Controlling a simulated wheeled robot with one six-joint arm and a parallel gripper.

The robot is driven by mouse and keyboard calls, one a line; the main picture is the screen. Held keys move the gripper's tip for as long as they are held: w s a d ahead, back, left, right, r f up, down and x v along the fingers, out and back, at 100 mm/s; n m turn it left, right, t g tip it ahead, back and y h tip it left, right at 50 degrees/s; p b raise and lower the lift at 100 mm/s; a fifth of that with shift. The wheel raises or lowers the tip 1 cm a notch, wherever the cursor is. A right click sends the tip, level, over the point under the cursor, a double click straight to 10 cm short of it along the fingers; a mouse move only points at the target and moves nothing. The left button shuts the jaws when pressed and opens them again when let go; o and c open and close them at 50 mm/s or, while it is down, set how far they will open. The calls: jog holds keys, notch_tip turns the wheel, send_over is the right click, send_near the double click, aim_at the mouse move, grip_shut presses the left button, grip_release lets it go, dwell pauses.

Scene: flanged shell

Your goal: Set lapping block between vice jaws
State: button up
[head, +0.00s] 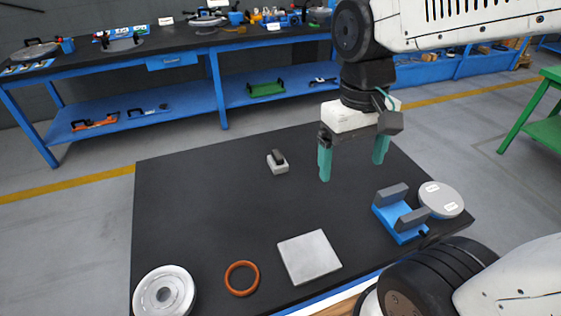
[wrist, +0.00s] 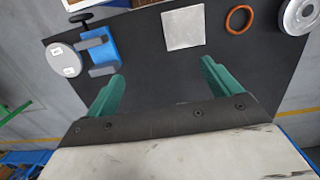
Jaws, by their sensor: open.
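The small block (head: 278,166), pale below with a dark raised top, looks like the lapping block. It stands on the black table mat left of my gripper in the head view and does not show in the wrist view. The vice (head: 384,214) has a blue base and two grey upright jaws with an empty gap between them; it also shows in the wrist view (wrist: 113,46). My gripper (head: 352,170) is open and empty, with green fingers pointing down above the table, between the block and the vice in the head view. Its spread fingers show in the wrist view (wrist: 163,69).
A grey round disc (head: 441,197) with labels sits close beside the vice. A square grey plate (head: 309,257), an orange ring (head: 241,278) and a flanged pale metal part (head: 163,293) lie along the near side. The middle of the black tabletop (head: 215,215) is clear.

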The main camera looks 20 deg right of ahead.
jog(key=w+f+m+g, duration=0.1)
jog(key=w+f+m, duration=0.4)
jog(key=w, duration=0.6)
jog(key=m+t+h, duration=0.1)
jog(key=m+t, duration=0.1)
jog(key=m, duration=0.9)
send_over(277, 154)
jog(key=f, duration=1.1)
jog(key=shift+s+a+f, duration=0.2)
jog(key=shift+s+f, duration=0.05)
jog(key=shift+f, duration=0.1)
jog(key=shift+w+m, duration=0.35)
jog(key=shift+m, duration=0.55)
jog(key=shift+f, duration=0.4)
jog(key=f, duration=0.6)
jog(key=shift+s+d+f, duration=0.1)
jog(key=shift+d+f, duration=0.2)
jog(key=shift+f, duration=0.1)
jog(key=c, duration=1.3)
jog(key=shift+c, duration=0.3)
jog(key=shift+r, duration=0.15)
